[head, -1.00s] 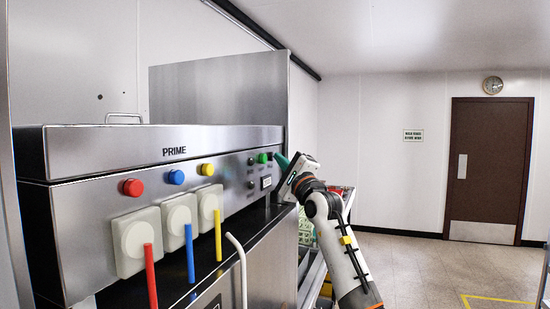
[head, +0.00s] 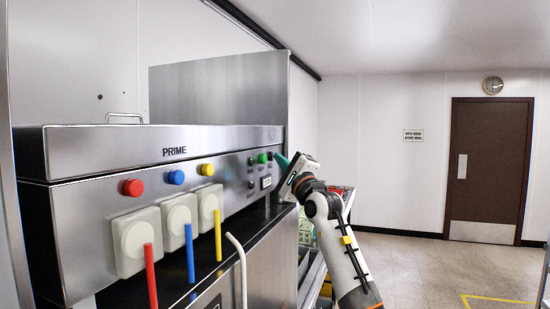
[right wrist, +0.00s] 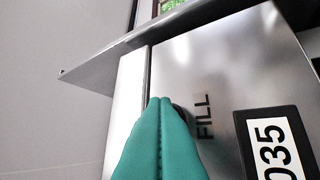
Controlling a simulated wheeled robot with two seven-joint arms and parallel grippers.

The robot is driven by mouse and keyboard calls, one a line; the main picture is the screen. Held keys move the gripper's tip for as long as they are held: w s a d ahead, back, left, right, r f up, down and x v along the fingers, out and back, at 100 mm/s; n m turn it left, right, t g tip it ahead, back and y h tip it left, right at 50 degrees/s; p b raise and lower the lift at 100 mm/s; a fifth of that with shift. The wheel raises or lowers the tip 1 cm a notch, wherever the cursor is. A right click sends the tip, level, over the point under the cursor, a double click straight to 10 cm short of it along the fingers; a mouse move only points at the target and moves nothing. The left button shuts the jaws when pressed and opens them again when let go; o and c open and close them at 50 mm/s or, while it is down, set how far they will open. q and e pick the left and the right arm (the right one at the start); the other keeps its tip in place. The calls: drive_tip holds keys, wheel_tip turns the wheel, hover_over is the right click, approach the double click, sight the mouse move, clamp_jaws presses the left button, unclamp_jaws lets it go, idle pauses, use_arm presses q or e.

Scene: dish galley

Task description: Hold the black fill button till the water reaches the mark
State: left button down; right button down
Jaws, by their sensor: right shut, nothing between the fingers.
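My right gripper (head: 279,160) has teal fingers closed together with nothing between them. It points at the right end of the steel machine's front panel. In the right wrist view its fingertips (right wrist: 160,100) are at the panel beside the word FILL. A dark edge of the black fill button (right wrist: 181,112) shows just right of the fingertips; the fingers hide the rest. I cannot tell whether the button is pressed in. No water or level mark shows in either view. My left gripper is not in view.
The steel machine (head: 90,150) has red (head: 132,187), blue (head: 176,177), yellow (head: 207,169) and green (head: 262,158) buttons. A white display (right wrist: 272,145) reads 035. A rack with crockery (head: 306,230) stands behind my right arm. The floor towards the brown door (head: 490,160) is clear.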

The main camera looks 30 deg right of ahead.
drive_tip(key=shift+s+d+b, duration=0.4)
drive_tip(key=shift+s+d, duration=0.1)
drive_tip(key=shift+s, duration=0.1)
idle(0.3)
drive_tip(key=s+d+b, duration=0.2)
drive_tip(key=s+d, duration=0.1)
drive_tip(key=s, duration=0.1)
drive_tip(key=shift+d, duration=0.15)
idle(0.6)
